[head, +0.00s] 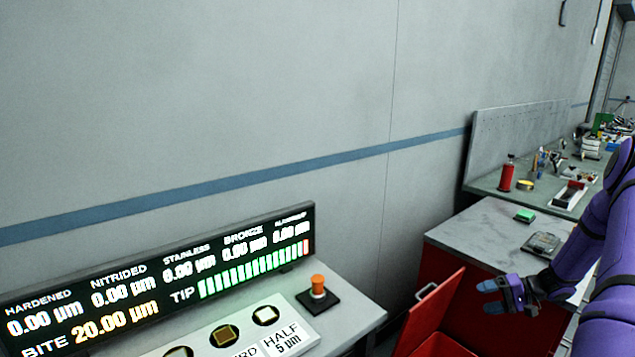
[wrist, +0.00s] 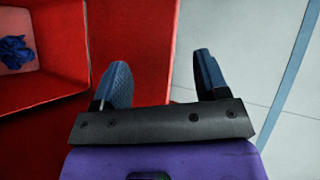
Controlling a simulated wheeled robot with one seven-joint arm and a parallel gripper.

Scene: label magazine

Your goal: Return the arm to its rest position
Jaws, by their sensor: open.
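My purple arm comes in from the right edge in the head view. My gripper (head: 506,292) is at its end, beside the red cabinet with an open door or drawer. In the wrist view the two blue fingers of my gripper (wrist: 163,85) stand apart with nothing between them. Red panel surface and pale floor show beyond the fingertips.
The open red cabinet (head: 432,318) is close to my gripper; a crumpled blue cloth (wrist: 15,50) lies in a red compartment. A grey worktop (head: 470,235) is behind. A display panel (head: 160,275) and orange knob (head: 318,286) stand on the left bench.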

